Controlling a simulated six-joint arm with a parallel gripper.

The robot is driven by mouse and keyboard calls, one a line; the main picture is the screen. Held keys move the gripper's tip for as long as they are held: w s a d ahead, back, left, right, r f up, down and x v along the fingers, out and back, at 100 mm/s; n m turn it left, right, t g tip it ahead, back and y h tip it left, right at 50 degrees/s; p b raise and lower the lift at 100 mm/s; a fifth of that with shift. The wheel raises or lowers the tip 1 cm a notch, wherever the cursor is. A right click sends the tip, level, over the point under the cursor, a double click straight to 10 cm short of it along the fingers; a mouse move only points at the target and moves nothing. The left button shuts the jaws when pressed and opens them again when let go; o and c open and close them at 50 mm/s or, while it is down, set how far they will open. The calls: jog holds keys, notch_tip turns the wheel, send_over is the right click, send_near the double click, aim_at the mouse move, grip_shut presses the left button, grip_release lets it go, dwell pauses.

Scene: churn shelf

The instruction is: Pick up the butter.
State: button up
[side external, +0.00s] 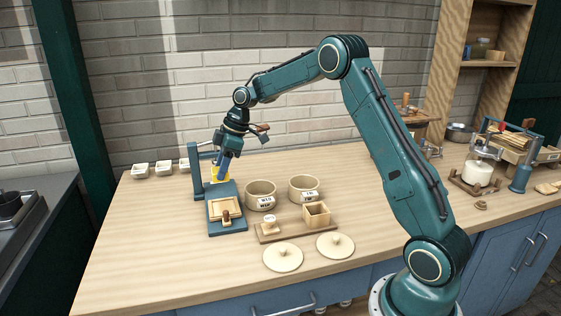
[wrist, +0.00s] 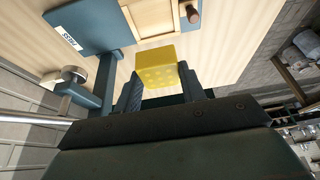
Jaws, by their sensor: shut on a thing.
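The butter is a yellow block (wrist: 158,66) with small pale spots on its side. In the wrist view it sits between the two dark fingers of my gripper (wrist: 160,92), which is shut on it. In the side view the butter (side external: 219,174) shows as a yellow patch under my gripper (side external: 222,166), above the far end of the blue press base. My gripper hides part of it there. I cannot tell whether it touches the surface below.
A blue press (side external: 228,225) with an upright post stands close to the gripper. Two labelled crocks (side external: 261,203), a small wooden box (side external: 317,221) and two round lids (side external: 283,257) are to its right. Small white dishes (side external: 140,171) line the back left. The front left table is clear.

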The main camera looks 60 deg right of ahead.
notch_tip(320, 180, up, 10)
dwell(0.4)
jog(key=shift+d, duration=0.1)
dwell(0.4)
jog(key=s+d+f+n+g, duration=0.1)
jog(key=s+d+f+n, duration=0.1)
jog(key=s+d+f, duration=0.4)
jog(key=s+d+f+n+y, duration=0.1)
jog(key=s+d+f+n, duration=0.2)
jog(key=s+d+f, duration=0.3)
jog(key=s+d, duration=0.4)
jog(key=d, duration=0.5)
jog(key=shift+s+g, duration=0.15)
jog(key=shift+g, duration=0.25)
jog(key=shift+a+f, duration=0.1)
jog(key=shift+f, duration=0.15)
jog(key=shift+f, duration=2.05)
jog(key=shift+f, duration=1.85)
